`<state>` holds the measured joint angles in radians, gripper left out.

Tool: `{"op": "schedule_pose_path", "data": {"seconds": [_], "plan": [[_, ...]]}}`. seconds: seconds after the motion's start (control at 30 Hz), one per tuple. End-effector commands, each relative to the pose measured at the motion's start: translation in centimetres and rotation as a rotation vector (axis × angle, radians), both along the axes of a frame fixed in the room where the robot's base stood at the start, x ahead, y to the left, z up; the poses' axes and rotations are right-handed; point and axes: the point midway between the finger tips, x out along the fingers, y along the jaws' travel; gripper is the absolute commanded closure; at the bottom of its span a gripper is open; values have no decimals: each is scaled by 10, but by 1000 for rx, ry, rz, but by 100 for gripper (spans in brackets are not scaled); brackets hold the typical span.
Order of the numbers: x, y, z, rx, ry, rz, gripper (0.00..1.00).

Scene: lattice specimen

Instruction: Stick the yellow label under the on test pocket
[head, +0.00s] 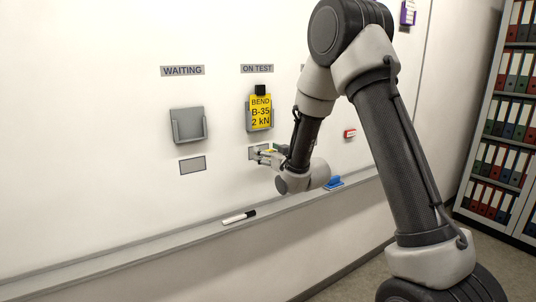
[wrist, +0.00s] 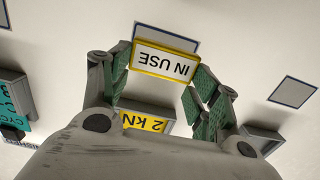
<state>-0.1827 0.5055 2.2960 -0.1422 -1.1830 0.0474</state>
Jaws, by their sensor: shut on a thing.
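The yellow-bordered label (wrist: 165,63), reading IN USE, is upside down in the wrist view. My gripper (wrist: 160,75) is shut on it, with a green-padded finger at each end. In the head view my gripper (head: 264,154) is below the on test pocket (head: 271,126), close to the board. That pocket holds a yellow card (head: 261,112) reading BEND B-35 2 kN, with a dark top. Behind the label is a grey outlined rectangle (wrist: 168,34), partly hidden. I cannot tell if the label touches the board.
The empty waiting pocket (head: 188,126) is at left, above its grey rectangle (head: 193,165). A pocket with a teal card (wrist: 14,98) is at the wrist view's left edge. The ledge (head: 150,252) below carries a marker (head: 239,217) and a blue eraser (head: 333,182).

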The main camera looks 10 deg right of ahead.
Motion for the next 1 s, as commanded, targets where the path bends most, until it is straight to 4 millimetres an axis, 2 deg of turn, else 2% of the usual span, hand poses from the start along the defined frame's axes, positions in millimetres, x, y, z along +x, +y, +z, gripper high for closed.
{"op": "schedule_pose_path", "data": {"seconds": [0.57, 1.0], "plan": [[15, 5, 0, 0, 0, 0, 59], [16, 5, 0, 0, 0, 0, 59]]}}
